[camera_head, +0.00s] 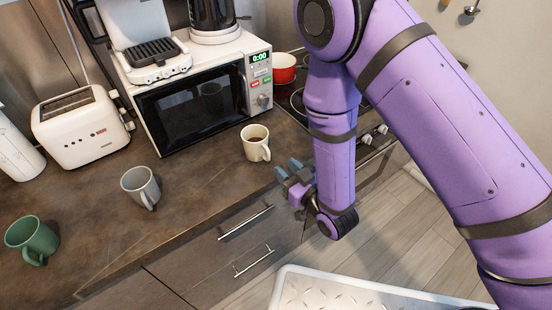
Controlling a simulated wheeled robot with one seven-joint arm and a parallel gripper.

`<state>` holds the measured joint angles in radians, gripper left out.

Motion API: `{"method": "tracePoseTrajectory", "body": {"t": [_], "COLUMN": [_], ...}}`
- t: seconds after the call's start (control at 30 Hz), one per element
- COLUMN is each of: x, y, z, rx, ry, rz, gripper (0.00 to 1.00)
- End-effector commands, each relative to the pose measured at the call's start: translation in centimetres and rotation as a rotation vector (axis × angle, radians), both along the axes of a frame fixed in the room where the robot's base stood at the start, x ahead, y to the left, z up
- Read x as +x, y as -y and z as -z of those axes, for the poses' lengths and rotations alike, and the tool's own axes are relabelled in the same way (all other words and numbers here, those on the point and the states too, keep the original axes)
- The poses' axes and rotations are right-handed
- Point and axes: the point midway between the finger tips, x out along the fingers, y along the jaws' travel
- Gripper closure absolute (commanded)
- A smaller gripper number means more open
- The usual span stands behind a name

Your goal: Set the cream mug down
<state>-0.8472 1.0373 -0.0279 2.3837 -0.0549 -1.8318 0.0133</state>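The cream mug (255,143) stands upright on the brown counter (212,172), in front of the microwave's right end. Its handle points toward the front right. My gripper (289,169) is at the counter's front edge, to the right of and nearer than the mug. Its two blue-grey fingertips are apart and point toward the upper left. They look open with nothing between them, and the mug looks clear of them.
A grey mug (140,186) and a green mug (32,239) stand on the counter to the left. A white microwave (201,100), a toaster (79,126) and a red pot (284,68) are behind. Drawer handles (246,222) project from the front below.

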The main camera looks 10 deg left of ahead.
Motion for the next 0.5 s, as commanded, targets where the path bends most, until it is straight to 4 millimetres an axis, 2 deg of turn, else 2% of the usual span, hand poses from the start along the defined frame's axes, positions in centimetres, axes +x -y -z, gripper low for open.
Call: {"method": "tracePoseTrajectory", "body": {"t": [0.2, 0.5], "x": [-2.3, -3.3], "y": [2.8, 4.0], "z": [0.0, -0.1], "rx": [-0.001, 0.000], "ry": [-0.001, 0.000], "rz": [0.000, 0.000], "gripper": [0.63, 0.63]}}
